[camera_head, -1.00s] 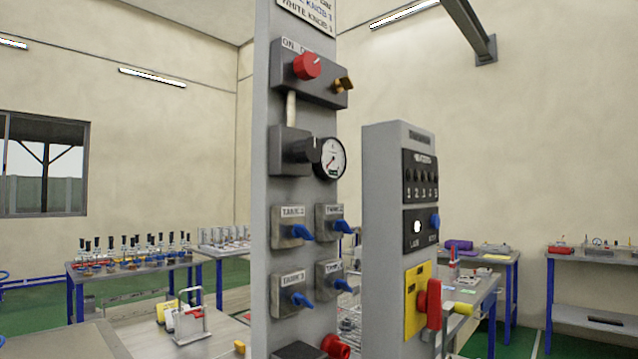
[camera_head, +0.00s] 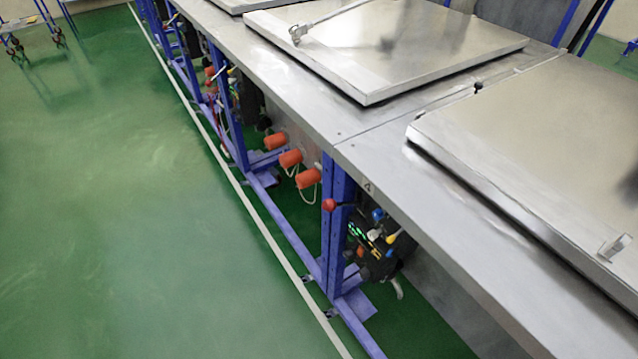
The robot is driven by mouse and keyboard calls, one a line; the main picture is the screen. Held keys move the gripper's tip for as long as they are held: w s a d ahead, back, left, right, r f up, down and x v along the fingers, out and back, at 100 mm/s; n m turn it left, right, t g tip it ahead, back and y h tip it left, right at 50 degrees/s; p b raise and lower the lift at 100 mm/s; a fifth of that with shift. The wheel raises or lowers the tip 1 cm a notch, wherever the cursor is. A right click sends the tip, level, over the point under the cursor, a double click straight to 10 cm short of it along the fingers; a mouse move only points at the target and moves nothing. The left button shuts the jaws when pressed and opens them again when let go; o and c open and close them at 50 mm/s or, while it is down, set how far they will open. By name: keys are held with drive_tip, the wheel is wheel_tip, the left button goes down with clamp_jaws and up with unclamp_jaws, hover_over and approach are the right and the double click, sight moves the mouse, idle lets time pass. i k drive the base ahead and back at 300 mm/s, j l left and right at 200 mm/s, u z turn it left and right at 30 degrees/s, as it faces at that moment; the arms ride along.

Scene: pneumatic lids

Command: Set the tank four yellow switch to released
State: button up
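A dark control unit (camera_head: 375,245) hangs under the metal bench, behind a blue leg. It carries small blue, red and yellow parts and green lights. A small yellow part (camera_head: 392,238) sits at its right side; I cannot tell whether it is the tank four yellow switch, or its position. A small dark mark (camera_head: 367,185) on the bench edge above is too small to read. My gripper is not in view.
Flat metal lids (camera_head: 400,45) (camera_head: 560,125) lie on the long bench. A red ball-ended part (camera_head: 329,204) stands out by the blue leg (camera_head: 337,240). Several orange cylinders (camera_head: 290,158) hang below the bench.

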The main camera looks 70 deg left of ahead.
sight(389, 239)
drive_tip(key=u, duration=1.35)
